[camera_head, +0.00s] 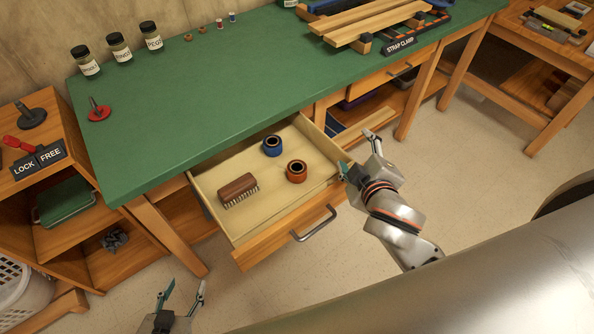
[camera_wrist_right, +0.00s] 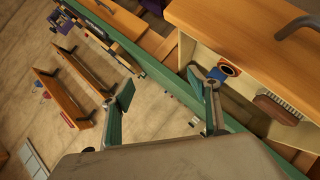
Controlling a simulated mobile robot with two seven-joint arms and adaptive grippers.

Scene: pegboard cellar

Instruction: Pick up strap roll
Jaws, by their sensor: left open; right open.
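Two ring-shaped rolls, which look like strap rolls, sit in the open drawer (camera_head: 262,208): a blue roll (camera_head: 272,146) toward the back and an orange roll (camera_head: 296,171) nearer the front. The orange roll (camera_wrist_right: 229,68) also shows in the right wrist view, with a blue patch of the other beside it. My right gripper (camera_head: 356,152) is open and empty, beside the drawer's right side and apart from both rolls. My left gripper (camera_head: 185,291) is open and empty at the bottom edge, low and left of the drawer.
A wooden brush (camera_head: 238,188) lies in the drawer's left part. The drawer's metal handle (camera_head: 314,224) juts out at the front. The green bench top (camera_head: 215,95) overhangs the drawer's back.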

